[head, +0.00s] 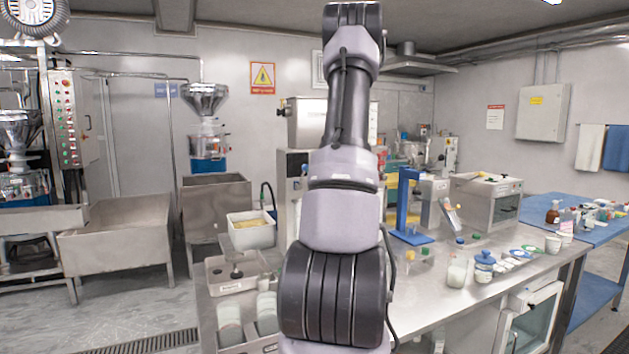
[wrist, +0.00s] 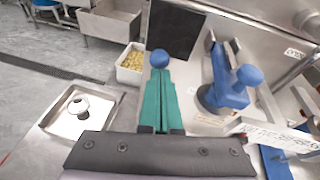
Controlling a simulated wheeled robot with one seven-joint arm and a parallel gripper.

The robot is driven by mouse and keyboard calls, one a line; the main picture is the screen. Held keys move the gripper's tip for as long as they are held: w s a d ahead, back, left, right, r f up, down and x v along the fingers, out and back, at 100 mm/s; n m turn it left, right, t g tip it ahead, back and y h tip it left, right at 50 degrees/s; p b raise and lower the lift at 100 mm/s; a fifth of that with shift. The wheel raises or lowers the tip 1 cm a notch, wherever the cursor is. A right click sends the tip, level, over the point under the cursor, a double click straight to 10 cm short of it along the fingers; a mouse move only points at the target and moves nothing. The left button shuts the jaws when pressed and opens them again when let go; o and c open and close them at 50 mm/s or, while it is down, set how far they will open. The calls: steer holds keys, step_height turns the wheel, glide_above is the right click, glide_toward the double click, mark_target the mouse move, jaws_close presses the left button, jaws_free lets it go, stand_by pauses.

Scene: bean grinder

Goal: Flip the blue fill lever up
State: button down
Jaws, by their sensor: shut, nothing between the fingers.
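My gripper (wrist: 160,74) has two long teal fingers, pressed together with nothing between them. A round blue knob (wrist: 160,58) shows right at the fingertips in the wrist view; the fingers hide what lies below it, and I cannot tell whether they touch it. To the right, a blue lever-like part with a round knob (wrist: 249,75) stands on a blue base by the metal machine panel. Which of the two belongs to the fill lever is not clear. In the head view my own arm covers the gripper and both blue parts.
A white bin of yellowish beans (wrist: 131,62) stands just beyond the fingers, to the left. A metal tray with a round white-rimmed part (wrist: 78,104) is at left. A white label plate (wrist: 270,132) juts out at lower right. A blue stand (head: 407,205) is on the counter.

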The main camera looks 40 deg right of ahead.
steer(key=shift+w+d+r+g, duration=0.35)
steer(key=shift+w+r, duration=0.55)
steer(key=shift+w, duration=0.5)
steer(key=shift+w+d+r+g, duration=0.3)
steer(key=shift+w+r, duration=0.55)
steer(key=shift+w, duration=0.55)
steer(key=shift+w+d+r+g, duration=0.35)
steer(key=shift+w+r, duration=0.55)
steer(key=shift+w, duration=0.5)
steer(key=shift+a, duration=0.1)
steer(key=s+r, duration=0.9)
steer(key=shift+s, duration=0.3)
